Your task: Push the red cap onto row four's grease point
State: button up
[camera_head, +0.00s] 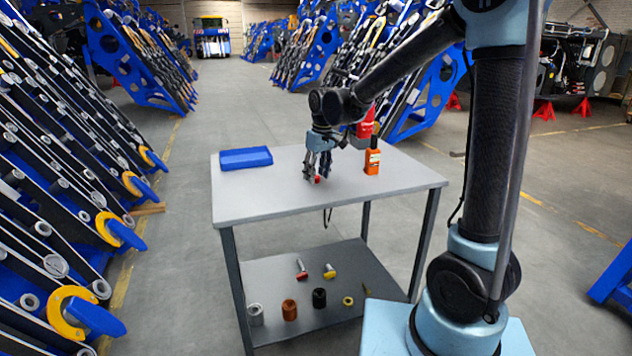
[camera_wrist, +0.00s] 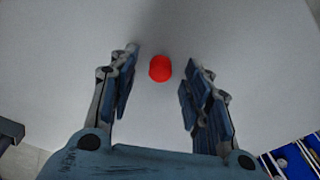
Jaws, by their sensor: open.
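The red cap (camera_wrist: 160,68) lies on the grey table top (camera_wrist: 60,50) in the wrist view, between and slightly beyond my fingertips. My gripper (camera_wrist: 158,75) is open around it, with a gap on both sides. In the head view, my gripper (camera_head: 318,172) points down over the table, and the red cap (camera_head: 318,179) shows as a small spot at its fingertips. Rows of blue and black machine parts with round fittings (camera_head: 58,265) stand at the left; I cannot tell which is row four or its grease point.
A blue tray (camera_head: 246,158) lies at the table's back left. An orange bottle (camera_head: 372,160) and a red can (camera_head: 366,124) stand right of my gripper. The lower shelf (camera_head: 270,270) holds several small parts. Grey floor is open left of the table.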

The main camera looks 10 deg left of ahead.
jog(key=shift+f, duration=0.4)
jog(key=c, duration=0.8)
jog(key=shift+c, duration=0.2)
